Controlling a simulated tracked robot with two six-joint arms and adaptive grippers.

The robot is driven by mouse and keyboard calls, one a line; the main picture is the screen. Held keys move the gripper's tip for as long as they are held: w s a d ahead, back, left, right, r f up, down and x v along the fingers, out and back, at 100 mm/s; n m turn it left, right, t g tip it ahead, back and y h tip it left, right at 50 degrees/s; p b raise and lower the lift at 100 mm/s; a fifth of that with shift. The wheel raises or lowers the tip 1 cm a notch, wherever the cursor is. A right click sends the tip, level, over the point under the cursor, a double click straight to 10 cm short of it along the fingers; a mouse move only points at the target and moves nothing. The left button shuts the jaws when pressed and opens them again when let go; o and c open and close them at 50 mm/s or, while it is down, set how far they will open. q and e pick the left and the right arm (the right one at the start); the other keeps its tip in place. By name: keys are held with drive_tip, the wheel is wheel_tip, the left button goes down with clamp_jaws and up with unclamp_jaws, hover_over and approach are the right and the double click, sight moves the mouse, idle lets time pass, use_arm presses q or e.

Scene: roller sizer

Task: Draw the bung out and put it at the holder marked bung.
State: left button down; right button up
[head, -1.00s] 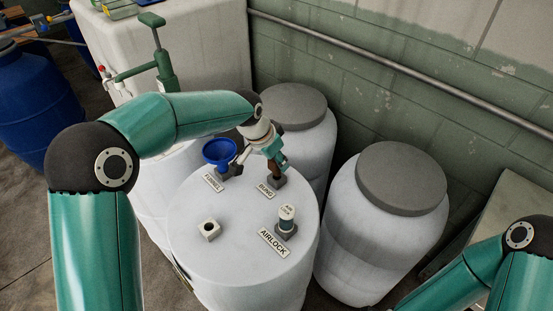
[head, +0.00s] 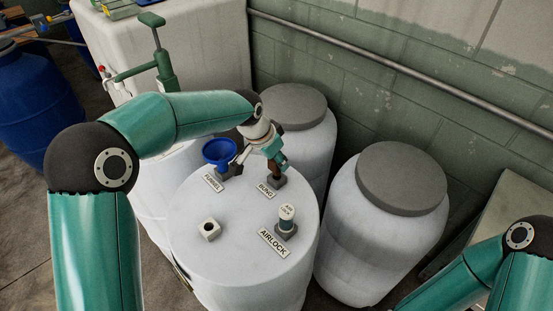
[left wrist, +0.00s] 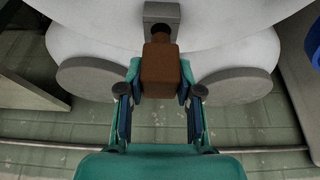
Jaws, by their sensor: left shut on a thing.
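My left gripper (head: 279,162) is shut on the brown bung (head: 275,170), at the dark holder (head: 277,182) beside the label marked bung (head: 266,191) on the white drum top. The left wrist view shows the bung (left wrist: 161,72) between both fingers of the left gripper (left wrist: 161,84). Its narrow dark end points at the grey holder (left wrist: 161,12); I cannot tell how far it sits inside. My right gripper is out of view.
A blue funnel (head: 219,151) stands in its holder, left of my left gripper. The airlock (head: 286,218) stands in a dark holder at the front right. Grey-lidded drums (head: 402,178) stand behind and to the right. The middle of the drum top (head: 240,210) is clear.

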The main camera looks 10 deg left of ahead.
sight(276, 168)
use_arm(q)
drive_tip(key=shift+f+b, duration=1.35)
drive_tip(key=shift+f, duration=0.4)
drive_tip(key=c, duration=0.7)
unclamp_jaws()
drive_tip(key=shift+r, duration=0.1)
drive_tip(key=v, duration=1.1)
drive_tip(key=shift+r, duration=0.4)
drive_tip(key=shift+s+a, duration=0.1)
